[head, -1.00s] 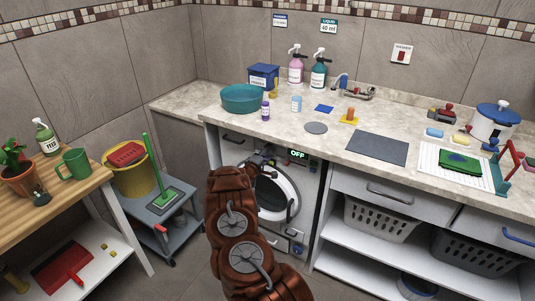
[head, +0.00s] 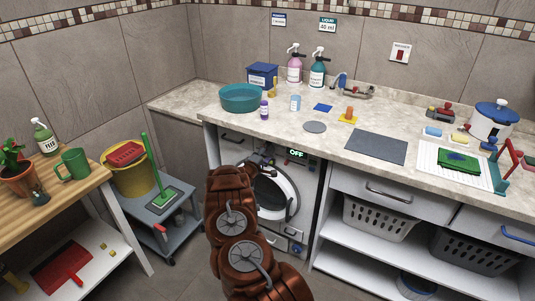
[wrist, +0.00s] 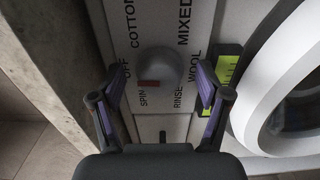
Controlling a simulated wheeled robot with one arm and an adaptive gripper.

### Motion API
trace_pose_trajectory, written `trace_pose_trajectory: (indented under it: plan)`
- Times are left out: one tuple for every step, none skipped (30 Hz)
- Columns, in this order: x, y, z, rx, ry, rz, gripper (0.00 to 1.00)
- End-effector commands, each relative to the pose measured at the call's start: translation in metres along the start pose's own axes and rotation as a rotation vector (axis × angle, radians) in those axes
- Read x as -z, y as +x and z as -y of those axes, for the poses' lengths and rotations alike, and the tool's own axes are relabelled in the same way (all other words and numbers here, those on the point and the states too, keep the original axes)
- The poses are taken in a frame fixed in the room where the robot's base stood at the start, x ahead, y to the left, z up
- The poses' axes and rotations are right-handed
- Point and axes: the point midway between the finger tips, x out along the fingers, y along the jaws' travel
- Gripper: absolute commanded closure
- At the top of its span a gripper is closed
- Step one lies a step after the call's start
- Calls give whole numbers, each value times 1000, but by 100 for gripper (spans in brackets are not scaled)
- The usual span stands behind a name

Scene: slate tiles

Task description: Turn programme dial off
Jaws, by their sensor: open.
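The programme dial (wrist: 158,68) is a round grey knob on the washing machine's (head: 311,185) front panel, seen in the wrist view. Its red mark (wrist: 148,83) is at the lower left of the knob, by the word SPIN. OFF, COTTON, MIXED, WOOL and RINSE are printed around it; OFF is left of the knob. My gripper (wrist: 160,88) is open, with one finger on each side of the dial; I cannot tell whether they touch it. In the head view the machine's display (head: 296,153) reads OFF, and my arm hides much of the panel's left part.
The round white door (wrist: 292,85) is close to the right finger in the wrist view. A yellow-green panel (wrist: 228,70) lies beside that finger. A concrete-like side wall (wrist: 60,60) is at the left. The counter (head: 225,127) overhangs the machine.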

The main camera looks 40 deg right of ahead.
Motion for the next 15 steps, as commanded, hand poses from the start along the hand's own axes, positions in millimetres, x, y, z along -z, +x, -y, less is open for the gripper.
trace_pose_trajectory:
  plan:
    - [0,0,0,0,0,-1,24]
    - [0,0,0,0,0,-1,24]
    - [0,0,0,0,0,-1,24]
    - [1,0,0,0,0,-1,24]
    - [1,0,0,0,0,-1,24]
    - [1,-1,0,0,0,-1,24]
    - [1,-2,0,0,0,-1,24]
    - [1,-3,-1,0,1,-1,24]
    - [1,-5,-1,0,1,-1,24]
    - [1,-7,-1,0,0,-1,24]
    - [1,-9,-1,0,0,-1,24]
    - [1,-13,0,2,-1,-1,24]
    - [1,-16,0,3,-1,-1,24]
    - [1,-20,0,4,0,-2,24]
    - [1,-24,0,3,1,-2,24]
